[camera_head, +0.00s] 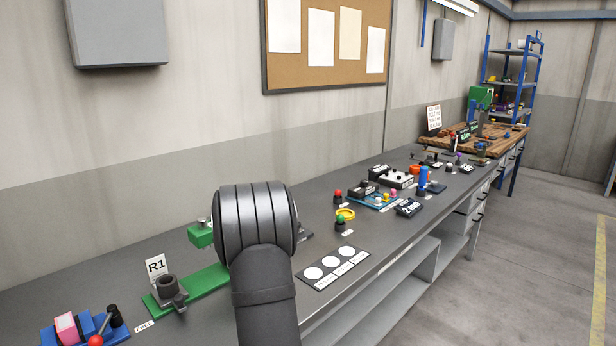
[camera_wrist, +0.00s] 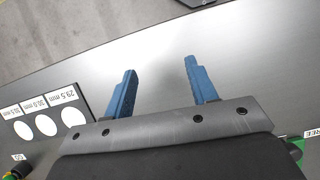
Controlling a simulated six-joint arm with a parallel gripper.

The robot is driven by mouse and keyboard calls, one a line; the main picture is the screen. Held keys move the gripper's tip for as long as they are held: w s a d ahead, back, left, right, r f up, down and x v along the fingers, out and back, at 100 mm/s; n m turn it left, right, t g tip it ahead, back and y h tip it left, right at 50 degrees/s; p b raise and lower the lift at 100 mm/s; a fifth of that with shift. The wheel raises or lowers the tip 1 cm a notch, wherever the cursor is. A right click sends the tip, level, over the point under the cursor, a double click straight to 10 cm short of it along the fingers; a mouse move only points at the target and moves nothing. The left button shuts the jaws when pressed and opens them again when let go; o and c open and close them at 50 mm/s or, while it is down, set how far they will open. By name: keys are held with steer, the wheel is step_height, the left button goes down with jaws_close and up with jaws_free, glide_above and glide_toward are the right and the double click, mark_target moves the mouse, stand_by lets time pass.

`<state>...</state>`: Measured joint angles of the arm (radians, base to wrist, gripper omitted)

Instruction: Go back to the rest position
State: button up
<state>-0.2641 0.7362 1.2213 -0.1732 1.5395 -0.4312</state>
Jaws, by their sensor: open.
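My gripper (camera_wrist: 160,82) shows in the wrist view with its two blue fingers apart and nothing between them. It is over a bare part of the grey bench top (camera_wrist: 240,65). In the head view my dark arm stands in front of the bench (camera_head: 385,215), and the gripper itself is hidden behind it or out of frame.
A green fixture (camera_head: 205,288) marked R1 and a blue fixture (camera_head: 75,330) with a pink block stand at the left. A plate with three white circles (camera_head: 335,267) lies right of my arm. Buttons and small devices, including a blue cylinder (camera_head: 423,177), stand farther along the bench.

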steer(key=d+m, duration=0.1)
steer(key=d, duration=0.1)
steer(key=w+d+m, duration=0.1)
steer(key=d, duration=0.1)
steer(key=w+d+f+m+y, duration=0.1)
steer(key=d, duration=0.2)
steer(key=shift+g, duration=0.3)
stand_by(1.0)
